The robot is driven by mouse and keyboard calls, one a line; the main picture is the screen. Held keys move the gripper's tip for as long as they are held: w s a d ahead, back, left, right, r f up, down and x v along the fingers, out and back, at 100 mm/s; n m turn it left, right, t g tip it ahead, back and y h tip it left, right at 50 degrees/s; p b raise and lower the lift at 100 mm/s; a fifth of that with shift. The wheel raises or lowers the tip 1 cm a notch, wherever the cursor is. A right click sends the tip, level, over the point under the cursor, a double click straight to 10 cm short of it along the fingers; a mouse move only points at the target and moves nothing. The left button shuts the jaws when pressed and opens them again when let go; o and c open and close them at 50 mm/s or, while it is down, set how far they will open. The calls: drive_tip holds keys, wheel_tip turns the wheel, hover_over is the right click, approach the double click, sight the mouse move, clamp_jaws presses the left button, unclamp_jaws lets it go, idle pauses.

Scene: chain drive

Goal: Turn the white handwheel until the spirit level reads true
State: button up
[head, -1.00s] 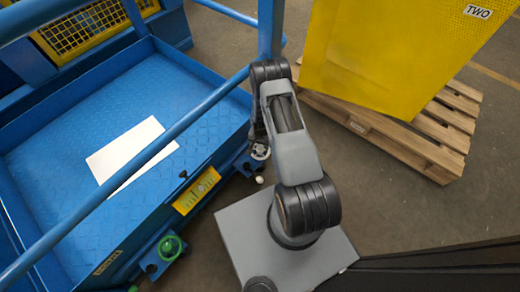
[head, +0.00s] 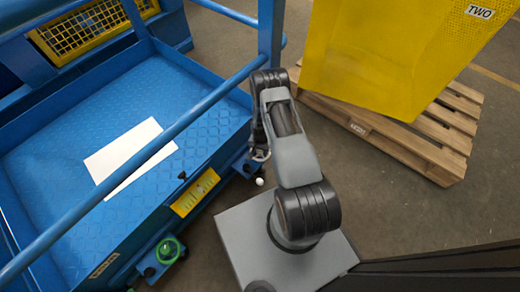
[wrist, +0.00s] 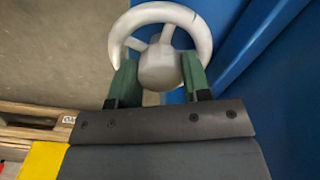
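The white handwheel (wrist: 203,35) fills the top of the wrist view, with its round rim, spokes and grey-white hub (wrist: 160,67). My gripper (wrist: 160,78) has one green finger on each side of the hub, and both fingers appear to press against it.
The blue platform (head: 75,215) bears a white sheet (head: 130,157). A blue rail (head: 165,140) crosses above it. A green handwheel (head: 169,250) and a white ball (head: 259,181) are at the front edge. A yellow bin (head: 385,55) stands on a wooden pallet (head: 440,150) at right.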

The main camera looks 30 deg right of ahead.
drive_tip(key=c, duration=0.4)
drive_tip(key=shift+f+m+b, duration=0.1)
drive_tip(key=shift+m+b, duration=0.45)
drive_tip(key=shift+m, duration=0.55)
drive_tip(key=m, duration=0.3)
drive_tip(key=shift+b, duration=0.3)
drive_tip(key=o, duration=0.9)
wheel_tip(320, 180, up, 14)
drive_tip(key=p, duration=0.5)
